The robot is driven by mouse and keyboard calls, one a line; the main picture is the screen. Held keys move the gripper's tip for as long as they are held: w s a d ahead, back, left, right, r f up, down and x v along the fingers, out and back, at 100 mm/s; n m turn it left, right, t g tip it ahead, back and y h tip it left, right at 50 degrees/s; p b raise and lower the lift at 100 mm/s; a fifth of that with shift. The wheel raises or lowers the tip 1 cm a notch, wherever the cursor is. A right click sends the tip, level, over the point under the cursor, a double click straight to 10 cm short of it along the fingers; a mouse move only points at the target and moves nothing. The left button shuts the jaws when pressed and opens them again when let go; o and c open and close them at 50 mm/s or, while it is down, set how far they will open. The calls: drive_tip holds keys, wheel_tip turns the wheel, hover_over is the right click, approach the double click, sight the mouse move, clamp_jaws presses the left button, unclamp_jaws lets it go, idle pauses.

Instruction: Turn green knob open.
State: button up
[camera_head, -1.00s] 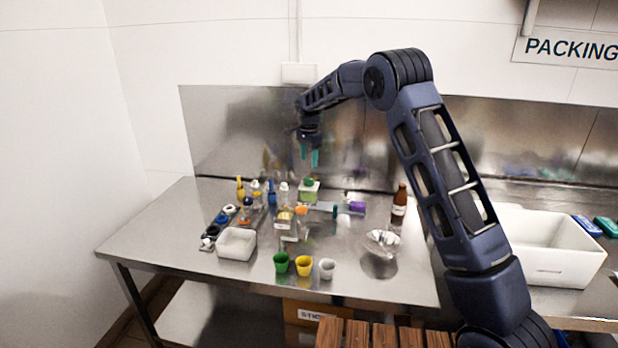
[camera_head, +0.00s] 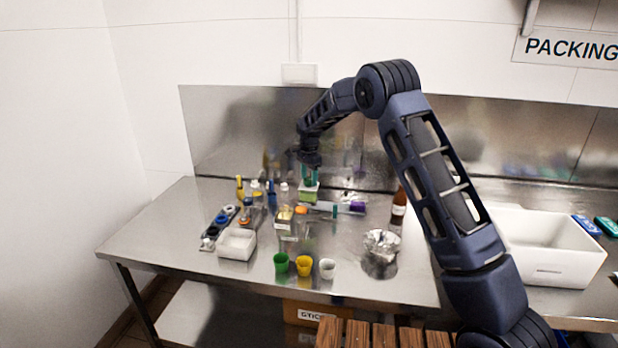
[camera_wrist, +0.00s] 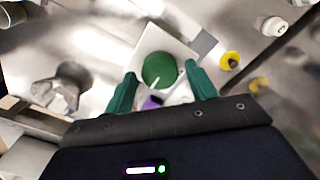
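The green knob (camera_wrist: 160,70) is a round disc with a pale mark, set on a square white base (camera_wrist: 176,45) in the wrist view. In the head view the pale box with green on it (camera_head: 308,196) stands at the back of the steel table, its top partly hidden by my fingers. My gripper (camera_head: 310,182) points down just over it. In the wrist view its two teal fingers (camera_wrist: 163,88) are apart, to the lower left and lower right of the knob, with nothing held. I cannot tell whether either finger touches the knob.
Bottles (camera_head: 285,192) stand close on the left and a brown bottle (camera_head: 399,203) to the right. A purple-ended piece (camera_head: 357,206) lies beside the box. Green (camera_head: 281,263), yellow (camera_head: 304,266) and white (camera_head: 327,268) cups stand in front. The steel backsplash (camera_head: 235,130) is behind.

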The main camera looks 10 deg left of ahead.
drive_tip(key=c, duration=0.7)
drive_tip(key=shift+c, duration=0.2)
drive_tip(key=shift+n, duration=0.4)
drive_tip(key=n, duration=0.3)
drive_tip(key=shift+n, duration=0.4)
drive_tip(key=n, duration=0.4)
drive_tip(key=shift+n, duration=0.3)
drive_tip(key=n, duration=0.4)
drive_tip(key=shift+n, duration=2.2)
